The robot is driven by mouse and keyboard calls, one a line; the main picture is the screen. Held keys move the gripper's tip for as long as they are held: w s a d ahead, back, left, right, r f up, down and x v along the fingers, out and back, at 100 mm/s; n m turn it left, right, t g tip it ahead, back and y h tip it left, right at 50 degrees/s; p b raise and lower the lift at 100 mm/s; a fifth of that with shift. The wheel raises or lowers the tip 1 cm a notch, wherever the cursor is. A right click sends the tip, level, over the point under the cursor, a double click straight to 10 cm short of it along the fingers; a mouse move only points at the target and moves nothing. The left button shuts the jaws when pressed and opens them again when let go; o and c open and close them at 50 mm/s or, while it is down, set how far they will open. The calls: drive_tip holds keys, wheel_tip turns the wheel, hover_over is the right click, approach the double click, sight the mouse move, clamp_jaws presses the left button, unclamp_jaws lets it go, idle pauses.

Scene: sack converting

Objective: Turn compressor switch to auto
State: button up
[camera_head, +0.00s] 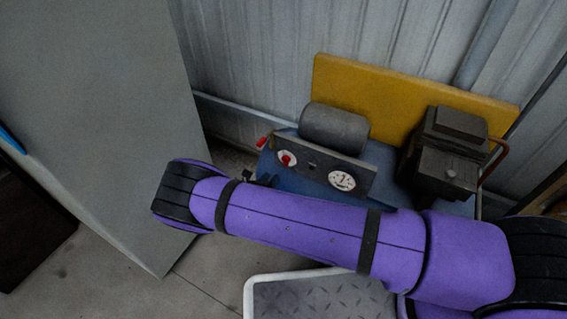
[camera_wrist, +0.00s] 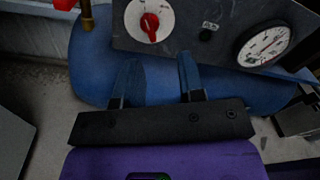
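The compressor's switch is a red knob (camera_wrist: 149,27) on a round white dial, set in a dark panel (camera_wrist: 183,18). In the wrist view the knob's long side runs roughly up and down; the dial marks are too small to read. The switch also shows in the head view, as a red knob (camera_head: 287,160) at the panel's left. My gripper (camera_wrist: 157,68) is open and empty, its two fingers apart over the blue tank (camera_wrist: 90,60), below the knob in the wrist view and not visibly touching it. In the head view my purple arm largely hides the gripper.
A white pressure gauge (camera_wrist: 264,46) sits right of the knob, with a small black button (camera_wrist: 206,35) between them. A red-handled valve (camera_head: 262,142) is at the tank's left end. A dark motor (camera_head: 450,150) and yellow board (camera_head: 385,92) stand behind. A grey panel (camera_head: 100,110) stands left.

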sight(284, 163)
drive_tip(key=shift+n+t+y, duration=0.5)
drive_tip(key=shift+n+t, duration=0.1)
drive_tip(key=shift+n, duration=0.3)
drive_tip(key=x, duration=0.3)
drive_tip(key=f+x, duration=0.1)
drive_tip(key=x, duration=0.2)
drive_tip(key=f+x, duration=0.1)
drive_tip(key=x, duration=0.3)
drive_tip(key=shift+w+f, duration=0.1)
drive_tip(key=shift+f, duration=0.05)
clamp_jaws()
